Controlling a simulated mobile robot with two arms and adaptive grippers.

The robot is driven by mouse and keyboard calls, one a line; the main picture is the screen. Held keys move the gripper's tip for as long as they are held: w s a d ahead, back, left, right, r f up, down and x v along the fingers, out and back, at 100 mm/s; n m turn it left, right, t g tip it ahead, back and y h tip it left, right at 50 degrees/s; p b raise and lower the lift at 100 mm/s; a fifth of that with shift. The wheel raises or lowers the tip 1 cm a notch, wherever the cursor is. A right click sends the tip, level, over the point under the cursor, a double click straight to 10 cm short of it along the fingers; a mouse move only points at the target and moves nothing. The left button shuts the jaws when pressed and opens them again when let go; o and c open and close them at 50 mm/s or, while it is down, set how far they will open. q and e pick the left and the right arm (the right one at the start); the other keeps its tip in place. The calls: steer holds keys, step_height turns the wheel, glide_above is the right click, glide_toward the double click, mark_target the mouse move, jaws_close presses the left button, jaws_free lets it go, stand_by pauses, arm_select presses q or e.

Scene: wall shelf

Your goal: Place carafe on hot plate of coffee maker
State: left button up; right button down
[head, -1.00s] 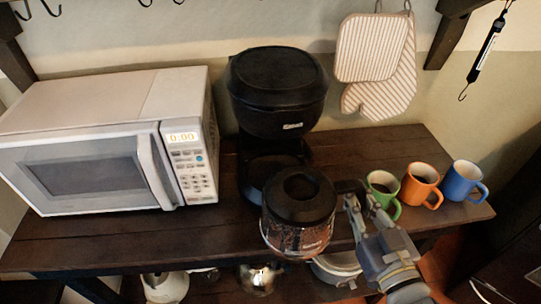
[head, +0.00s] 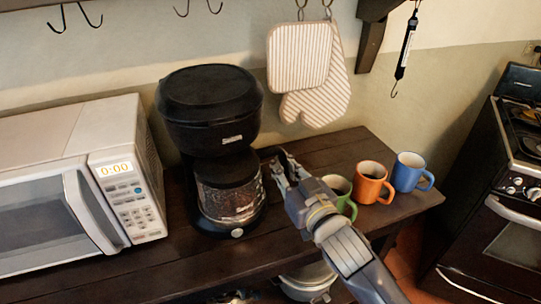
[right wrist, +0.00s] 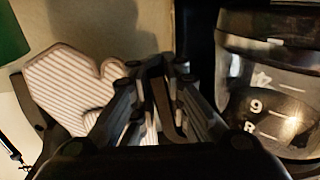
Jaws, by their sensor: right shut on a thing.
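The black coffee maker (head: 208,108) stands on the shelf to the right of the microwave. The glass carafe (head: 229,198) with a dark lid is upright under its brew head, over the base where the hot plate is. The carafe hides the hot plate, and I cannot tell whether it rests fully on it. My right gripper (head: 281,168) is shut on the carafe's dark handle, at the right of the carafe. In the right wrist view the carafe (right wrist: 265,100) with white numbers is at the right, beside the fingers (right wrist: 163,78). My left gripper is not in view.
The microwave (head: 125,200) is close on the left. Green (head: 340,190), orange (head: 371,183) and blue (head: 410,172) mugs stand just right of my right gripper. Striped mitts (head: 312,75) hang on the wall behind. A stove (head: 500,190) is at the far right.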

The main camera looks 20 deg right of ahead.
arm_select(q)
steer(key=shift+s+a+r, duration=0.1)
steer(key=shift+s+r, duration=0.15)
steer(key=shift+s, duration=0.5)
arm_select(e)
steer(key=w, duration=0.3)
steer(key=w+f, duration=0.1)
steer(key=w, duration=0.1)
steer(key=shift+w+a, duration=0.3)
steer(key=shift+a, duration=0.05)
steer(key=shift+f, duration=0.2)
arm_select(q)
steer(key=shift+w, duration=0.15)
arm_select(e)
steer(key=c, duration=1.5)
jaws_free()
steer(key=shift+f, duration=0.1)
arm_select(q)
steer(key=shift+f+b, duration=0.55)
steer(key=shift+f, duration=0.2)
arm_select(e)
steer(key=s, duration=0.4)
steer(key=s+d, duration=0.1)
steer(key=s, duration=0.7)
steer(key=shift+d, duration=0.25)
